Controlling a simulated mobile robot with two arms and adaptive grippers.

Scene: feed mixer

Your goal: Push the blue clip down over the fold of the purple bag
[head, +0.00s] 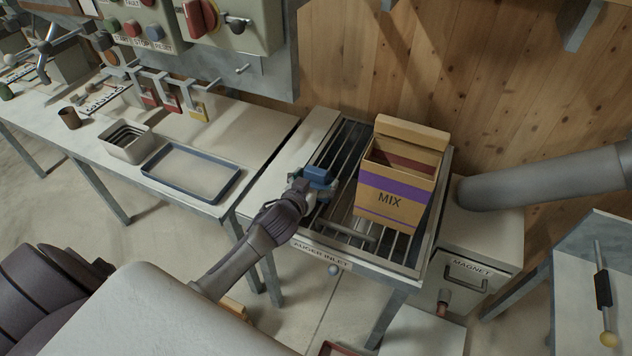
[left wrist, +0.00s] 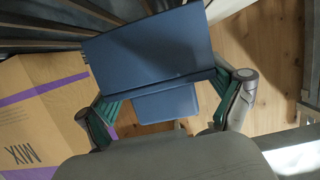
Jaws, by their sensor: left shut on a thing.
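My left gripper (head: 312,190) is shut on the blue clip (head: 319,174), above the left part of the auger inlet grate. In the left wrist view the clip (left wrist: 150,58) sits between the two fingers (left wrist: 168,98), its wide flat face towards the camera. The tan MIX bag with purple bands (head: 395,200) stands upright on the grate, right of the clip and apart from it. Its top shows a tan strip (head: 412,132) at the back and a reddish-brown area in front of it. The bag also shows at the left of the left wrist view (left wrist: 40,115). My right gripper is out of view.
A blue-rimmed tray (head: 190,172) and a metal bin (head: 126,143) stand on the left bench. A thick grey pipe (head: 550,180) and the magnet box (head: 478,267) are at right.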

